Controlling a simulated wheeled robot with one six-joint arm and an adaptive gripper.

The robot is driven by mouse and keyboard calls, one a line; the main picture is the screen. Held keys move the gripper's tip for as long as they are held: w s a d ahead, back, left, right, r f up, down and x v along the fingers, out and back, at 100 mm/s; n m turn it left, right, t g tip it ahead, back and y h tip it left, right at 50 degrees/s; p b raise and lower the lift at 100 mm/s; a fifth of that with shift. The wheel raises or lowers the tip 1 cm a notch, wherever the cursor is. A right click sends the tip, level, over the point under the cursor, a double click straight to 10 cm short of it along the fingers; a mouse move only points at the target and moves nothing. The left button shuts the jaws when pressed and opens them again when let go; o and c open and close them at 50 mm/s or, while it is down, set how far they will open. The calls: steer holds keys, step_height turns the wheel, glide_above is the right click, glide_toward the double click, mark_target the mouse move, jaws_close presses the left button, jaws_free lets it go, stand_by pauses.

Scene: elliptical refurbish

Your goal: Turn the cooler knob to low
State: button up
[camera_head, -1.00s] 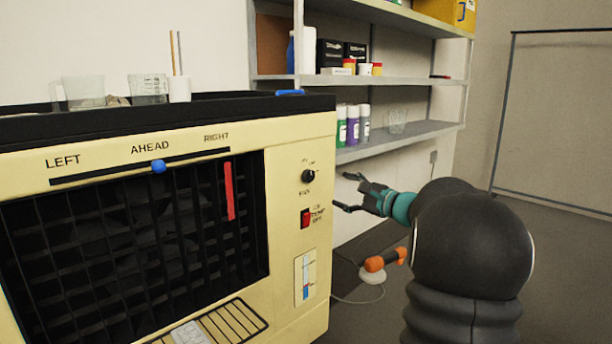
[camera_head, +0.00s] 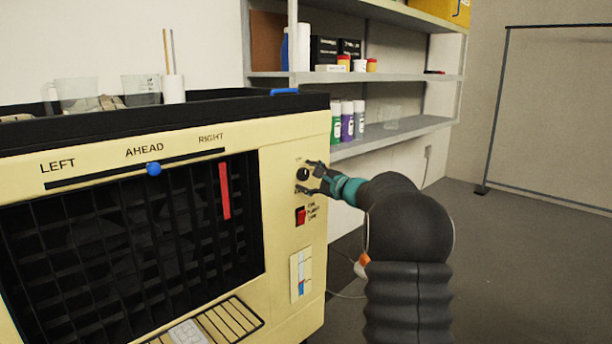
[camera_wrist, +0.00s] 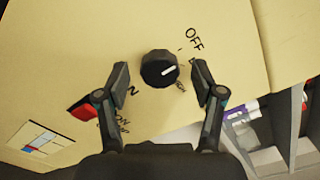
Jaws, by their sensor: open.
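The cooler (camera_head: 285,140) is a cream cabinet with a black grille. Its black round knob (camera_head: 303,174) sits high on the right part of the front panel. In the wrist view the knob (camera_wrist: 159,69) has a white pointer line, with "OFF" printed to its upper right; other marks near it are partly hidden or unreadable. My gripper (camera_head: 314,177) is at the knob in the head view. In the wrist view its open fingers (camera_wrist: 161,80) stand on either side of the knob, with visible gaps.
A red switch (camera_head: 300,215) is below the knob, and a slider panel (camera_head: 301,274) is lower still. A blue slider tab (camera_head: 154,169) is above the grille. Shelves (camera_head: 400,130) with bottles stand behind my arm. Floor is clear at the right.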

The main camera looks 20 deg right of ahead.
steer(key=shift+w+a, duration=0.15)
steer(key=shift+w, duration=0.1)
steer(key=c, duration=1.1)
steer(key=shift+c, duration=0.2)
steer(key=shift+m, duration=0.3)
steer(key=m+p, duration=0.1)
steer(key=m, duration=0.3)
steer(key=shift+p, duration=0.3)
steer(key=shift+m, duration=2)
